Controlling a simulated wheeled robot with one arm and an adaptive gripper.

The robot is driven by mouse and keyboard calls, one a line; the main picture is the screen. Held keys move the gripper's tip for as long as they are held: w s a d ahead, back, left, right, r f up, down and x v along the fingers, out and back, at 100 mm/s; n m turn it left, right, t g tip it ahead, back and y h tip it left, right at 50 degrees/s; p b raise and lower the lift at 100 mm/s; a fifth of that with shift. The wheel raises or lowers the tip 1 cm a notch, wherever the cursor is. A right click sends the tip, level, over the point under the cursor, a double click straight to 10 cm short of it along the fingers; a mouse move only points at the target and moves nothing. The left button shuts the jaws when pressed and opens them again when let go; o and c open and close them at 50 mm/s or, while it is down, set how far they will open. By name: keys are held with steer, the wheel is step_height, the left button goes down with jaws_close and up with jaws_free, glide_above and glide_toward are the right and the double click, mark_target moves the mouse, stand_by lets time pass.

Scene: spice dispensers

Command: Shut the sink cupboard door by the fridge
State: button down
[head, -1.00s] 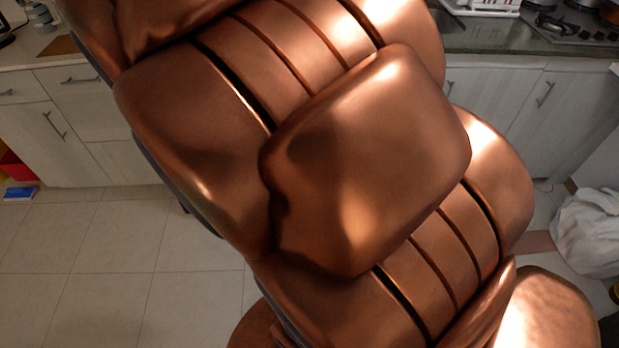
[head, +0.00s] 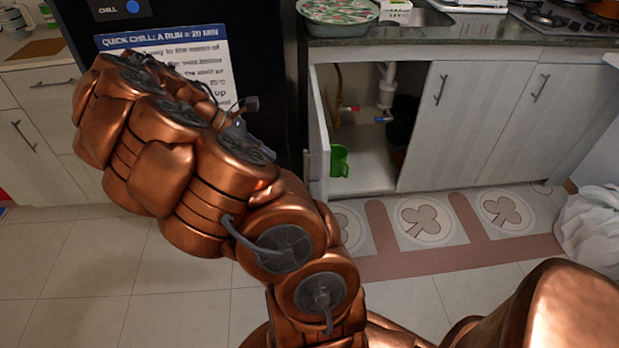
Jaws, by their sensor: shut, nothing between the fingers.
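The sink cupboard door (head: 319,140) by the fridge stands open, swung out toward me and seen nearly edge-on, with its handle on its left face. The open cupboard (head: 365,170) shows a white drain pipe (head: 387,88), a green item (head: 339,160) and a dark bin (head: 403,125). My gripper (head: 250,104) shows small and dark in front of the fridge, left of the door and apart from it. It looks shut and empty; my arm hides part of it.
The black fridge (head: 283,60) with a printed notice stands left of the cupboard. Two shut doors (head: 455,110) (head: 536,115) are to the right. A patterned mat (head: 430,222) lies before the cupboards, and a white bag (head: 590,222) lies at the right. The tiled floor at left is clear.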

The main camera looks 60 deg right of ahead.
mark_target(322, 179)
steer(key=x, duration=0.8)
steer(key=s+r+x, duration=0.1)
steer(key=x, duration=0.3)
steer(key=shift+d+r, duration=0.1)
steer(key=shift+d, duration=0.3)
steer(key=shift+s+d, duration=0.45)
steer(key=shift+s, duration=0.05)
